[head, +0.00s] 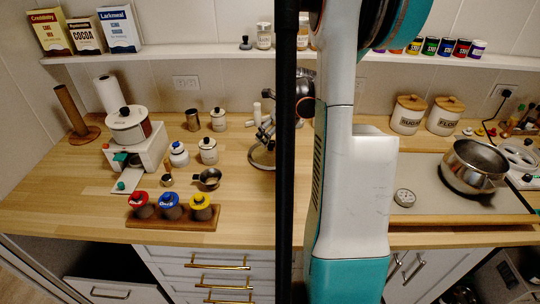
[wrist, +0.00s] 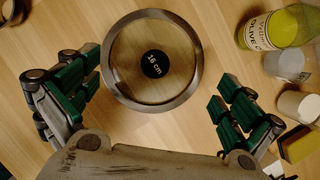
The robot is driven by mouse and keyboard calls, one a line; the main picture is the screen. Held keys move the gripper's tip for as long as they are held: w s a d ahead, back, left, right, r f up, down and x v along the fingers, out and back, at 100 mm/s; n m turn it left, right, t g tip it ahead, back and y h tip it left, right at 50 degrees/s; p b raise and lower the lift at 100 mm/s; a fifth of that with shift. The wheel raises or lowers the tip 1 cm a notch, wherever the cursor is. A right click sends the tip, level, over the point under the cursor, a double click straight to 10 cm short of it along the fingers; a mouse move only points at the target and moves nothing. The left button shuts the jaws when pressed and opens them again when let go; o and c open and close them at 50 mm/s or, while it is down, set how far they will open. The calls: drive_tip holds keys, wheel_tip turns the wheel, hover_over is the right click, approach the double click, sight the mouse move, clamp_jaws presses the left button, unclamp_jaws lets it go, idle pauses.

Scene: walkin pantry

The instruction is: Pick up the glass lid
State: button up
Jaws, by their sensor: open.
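The glass lid (wrist: 130,68) lies on the wooden counter in the wrist view. It is round and clear, with a metal rim and a black centre marked "16 cm". My gripper (wrist: 160,84) is open and empty, with its green-padded fingers spread on the left and right of the lid's near half. The fingers look apart from the rim; I cannot tell their height above it. In the head view, my arm and a dark pole cover much of this area, and I cannot make out the lid clearly.
An olive oil bottle (wrist: 275,27), a grey cup (wrist: 285,66), a white cup (wrist: 297,104) and a yellow block (wrist: 299,144) stand close to the right finger. A metal pot (head: 474,166) stands at the right. Counter left of the lid is mostly clear.

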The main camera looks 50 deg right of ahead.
sight(271, 143)
drive_tip(key=x, duration=0.1)
drive_tip(key=b+x, duration=0.1)
drive_tip(key=x, duration=0.1)
drive_tip(key=b+x, duration=0.1)
drive_tip(key=x, duration=0.1)
drive_tip(key=shift+s+a+f, duration=0.1)
drive_tip(key=shift+a+f, duration=0.1)
drive_tip(key=shift+a, duration=0.1)
drive_tip(key=c, duration=1.2)
drive_tip(key=shift+s+a+r, duration=0.1)
drive_tip(key=shift+s+r, duration=0.05)
drive_tip(key=shift+s, duration=0.05)
drive_tip(key=c, duration=0.8)
drive_tip(key=shift+c, duration=0.7)
